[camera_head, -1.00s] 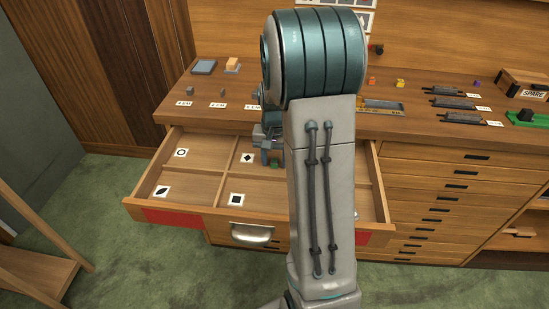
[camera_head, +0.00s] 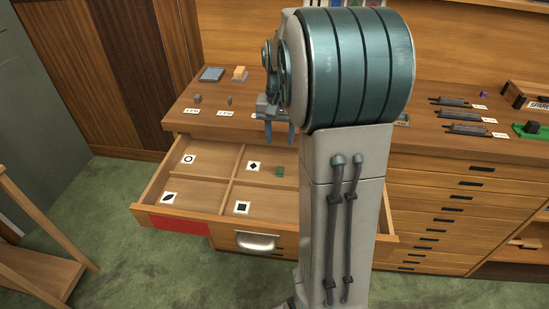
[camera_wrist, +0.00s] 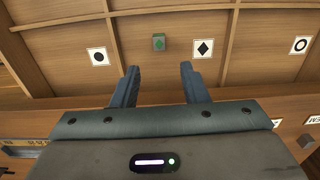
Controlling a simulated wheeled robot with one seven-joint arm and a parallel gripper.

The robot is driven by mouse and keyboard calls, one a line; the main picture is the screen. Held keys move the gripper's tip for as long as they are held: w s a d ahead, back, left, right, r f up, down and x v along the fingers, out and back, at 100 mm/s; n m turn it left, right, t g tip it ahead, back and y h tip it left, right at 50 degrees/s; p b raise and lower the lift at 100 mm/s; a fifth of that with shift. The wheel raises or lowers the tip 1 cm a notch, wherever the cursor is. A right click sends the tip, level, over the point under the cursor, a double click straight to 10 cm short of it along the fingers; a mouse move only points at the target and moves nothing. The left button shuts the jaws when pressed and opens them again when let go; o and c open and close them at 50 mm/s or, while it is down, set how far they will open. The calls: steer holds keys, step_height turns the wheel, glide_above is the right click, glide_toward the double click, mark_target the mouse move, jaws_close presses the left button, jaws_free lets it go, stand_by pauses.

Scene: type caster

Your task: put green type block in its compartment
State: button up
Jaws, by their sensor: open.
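The green type block (camera_head: 280,171) sits in the open drawer (camera_head: 172,211), on the floor of the back compartment with the diamond card (camera_head: 253,166). In the wrist view the green block (camera_wrist: 158,42) stands beside the diamond card (camera_wrist: 203,47), apart from it and clear of the dividers. Its visible face bears a round green mark. My gripper (camera_head: 280,140) is open and empty, above the drawer's back edge. In the wrist view its fingers (camera_wrist: 158,74) are spread apart, and the block lies beyond them, untouched.
Other compartments bear a ring card (camera_head: 189,159), a leaf-shaped card (camera_head: 168,198) and a square card (camera_head: 242,208). A filled-circle card (camera_wrist: 98,57) lies across a divider. Small blocks and labels stand on the cabinet top (camera_head: 185,118). My arm hides the drawer's right part.

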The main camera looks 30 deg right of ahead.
steer(key=s+a+n+t, duration=0.1)
steer(key=s+a+n, duration=0.2)
steer(key=s+a, duration=0.4)
steer(key=s+a+n+t, duration=0.1)
steer(key=s+a+n, duration=0.2)
steer(key=s+a, duration=0.3)
steer(key=s, duration=0.5)
steer(key=shift+s+a+f+n, duration=0.15)
steer(key=shift+a+n, duration=0.15)
steer(key=shift+a, duration=0.1)
